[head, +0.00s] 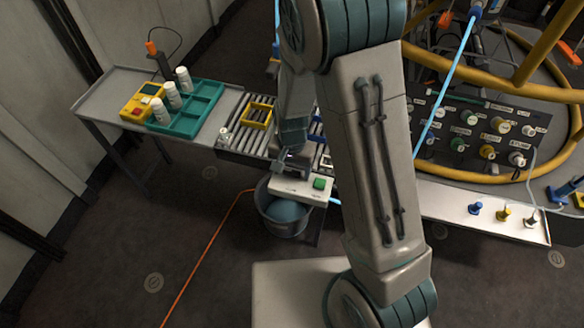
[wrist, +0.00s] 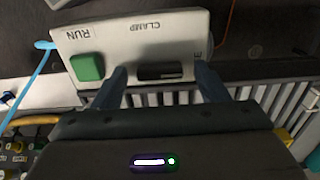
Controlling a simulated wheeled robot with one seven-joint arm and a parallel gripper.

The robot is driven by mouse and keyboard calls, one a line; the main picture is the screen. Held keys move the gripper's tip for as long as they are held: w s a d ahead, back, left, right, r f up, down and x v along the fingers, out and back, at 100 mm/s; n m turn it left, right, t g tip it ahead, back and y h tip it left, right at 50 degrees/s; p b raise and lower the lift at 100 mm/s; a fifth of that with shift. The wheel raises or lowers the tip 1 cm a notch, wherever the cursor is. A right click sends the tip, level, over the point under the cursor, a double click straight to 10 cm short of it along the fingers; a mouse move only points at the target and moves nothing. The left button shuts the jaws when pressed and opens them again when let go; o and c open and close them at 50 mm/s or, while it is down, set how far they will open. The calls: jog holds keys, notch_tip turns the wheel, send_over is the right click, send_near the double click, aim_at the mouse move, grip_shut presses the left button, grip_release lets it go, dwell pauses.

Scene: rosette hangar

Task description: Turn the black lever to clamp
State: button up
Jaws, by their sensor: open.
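The black lever (wrist: 160,72) shows in the wrist view as a dark bar in the face of a white control box (wrist: 185,25). The CLAMP label is printed beside it, and a partly hidden label stands near my right finger. My gripper (wrist: 162,78) is open, with one finger to each side of the lever; I cannot tell if either touches it. In the head view my gripper (head: 290,165) is over the box (head: 290,187), and the lever is hidden there.
A green button (wrist: 87,67) marked RUN is on the same box, close to my left finger. A roller conveyor (head: 245,125) runs behind the box. A bucket (head: 285,208) stands below. A teal tray with white bottles (head: 205,100) is at the left.

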jog(key=c, duration=1)
jog(key=n, duration=0.3)
jog(key=n+b, duration=0.1)
jog(key=shift+s+n, duration=0.25)
jog(key=shift+n, duration=0.15)
jog(key=n, duration=0.4)
jog(key=shift+s, duration=0.2)
jog(key=n, duration=0.5)
jog(key=shift+s+d, duration=0.15)
jog(key=shift+s+d+n+p, duration=0.15)
jog(key=shift+n+p, duration=0.7)
jog(key=shift+n, duration=1.15)
